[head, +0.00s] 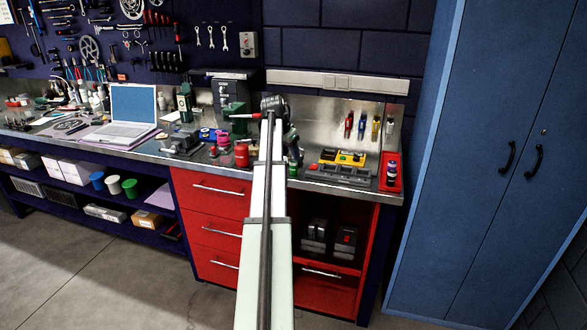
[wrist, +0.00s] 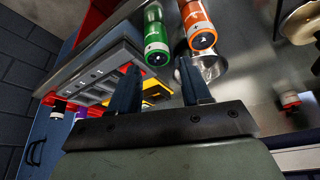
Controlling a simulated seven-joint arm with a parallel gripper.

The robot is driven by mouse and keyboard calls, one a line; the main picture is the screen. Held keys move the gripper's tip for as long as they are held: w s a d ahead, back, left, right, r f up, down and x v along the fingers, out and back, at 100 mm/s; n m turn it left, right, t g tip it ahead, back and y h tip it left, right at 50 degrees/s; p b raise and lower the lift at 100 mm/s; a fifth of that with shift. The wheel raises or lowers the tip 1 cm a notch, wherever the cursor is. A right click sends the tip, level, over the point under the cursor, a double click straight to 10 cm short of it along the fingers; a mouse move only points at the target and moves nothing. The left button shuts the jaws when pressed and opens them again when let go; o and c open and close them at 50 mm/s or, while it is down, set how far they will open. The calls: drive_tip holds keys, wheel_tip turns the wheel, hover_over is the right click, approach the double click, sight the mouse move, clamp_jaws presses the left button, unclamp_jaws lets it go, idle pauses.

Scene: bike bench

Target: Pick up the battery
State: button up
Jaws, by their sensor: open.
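In the wrist view, a green cylinder (wrist: 156,40) and an orange cylinder (wrist: 199,25) with white labels and dark ends look like batteries. They lie side by side beyond my gripper (wrist: 160,78), whose two dark fingers are apart with nothing held between them. The green one shows just beyond the gap and the orange one to its right; neither is seen touching a finger. In the head view, my arm reaches over the bench, and its end hides part of the bench behind it. Which cylinder the task means, I cannot tell.
A grey compartment tray (head: 340,176) and a yellow tray (head: 351,158) sit on the bench's right end. Beside them, a red tray (head: 391,186) holds small cylinders. A shiny round piece (wrist: 212,66) lies close beyond the right finger. A blue cabinet (head: 480,150) stands to the right.

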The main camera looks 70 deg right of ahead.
sight(293, 167)
drive_tip(key=x, duration=0.5)
drive_tip(key=shift+s, duration=0.15)
clamp_jaws()
